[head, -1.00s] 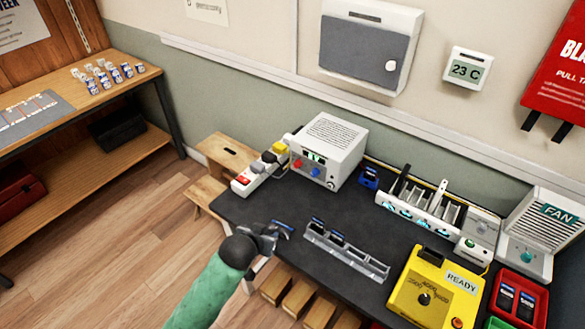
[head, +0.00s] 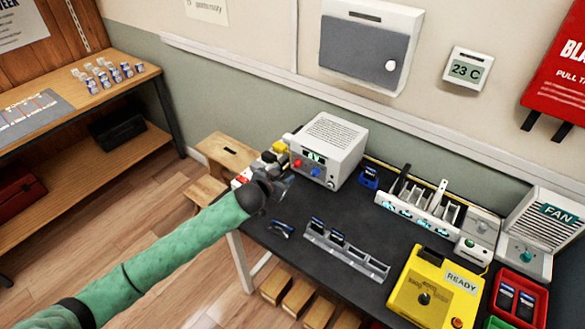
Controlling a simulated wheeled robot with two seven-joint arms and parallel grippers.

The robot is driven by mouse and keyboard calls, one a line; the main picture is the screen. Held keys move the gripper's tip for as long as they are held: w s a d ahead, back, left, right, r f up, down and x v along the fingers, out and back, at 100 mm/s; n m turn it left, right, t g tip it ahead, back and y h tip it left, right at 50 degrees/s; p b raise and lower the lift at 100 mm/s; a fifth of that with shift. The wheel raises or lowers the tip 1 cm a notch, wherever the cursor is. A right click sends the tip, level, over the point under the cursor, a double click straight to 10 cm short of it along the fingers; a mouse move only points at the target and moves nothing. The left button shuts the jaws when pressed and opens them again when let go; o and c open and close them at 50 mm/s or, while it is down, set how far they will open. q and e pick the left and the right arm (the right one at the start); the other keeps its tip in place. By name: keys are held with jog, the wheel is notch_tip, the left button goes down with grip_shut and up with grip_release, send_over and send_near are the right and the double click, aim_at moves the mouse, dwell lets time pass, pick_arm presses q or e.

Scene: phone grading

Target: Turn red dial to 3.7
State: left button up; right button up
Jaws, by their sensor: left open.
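The red dial (head: 297,163) is on the front of a white box-shaped power unit (head: 336,138) at the back left of the dark table. A blue dial (head: 315,172) sits to its right. A small green display (head: 314,156) is above the dials; its digits are too small to read surely. My left gripper (head: 284,184) is open, in front of and a little below the red dial, apart from it. My right gripper does not show.
A grey slotted rack (head: 345,252), a phone-like dark piece (head: 281,229), a yellow tester (head: 434,290) and a white rack (head: 418,217) stand on the dark table (head: 385,240). Bare tabletop lies before the power unit.

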aim_at(295, 166)
pick_arm(q)
jog(key=p+x, duration=0.2)
jog(key=x, duration=0.4)
jog(key=shift+w+d+p, duration=0.2)
jog(key=shift+w+p, duration=0.05)
jog(key=shift+p, duration=0.1)
jog(key=shift+w+d+f, duration=0.25)
jog(key=shift+w+f, duration=0.1)
jog(key=shift+w, duration=0.15)
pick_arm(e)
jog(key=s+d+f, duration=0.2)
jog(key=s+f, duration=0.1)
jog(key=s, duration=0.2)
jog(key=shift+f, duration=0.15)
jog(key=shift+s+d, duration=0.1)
pick_arm(q)
grip_shut()
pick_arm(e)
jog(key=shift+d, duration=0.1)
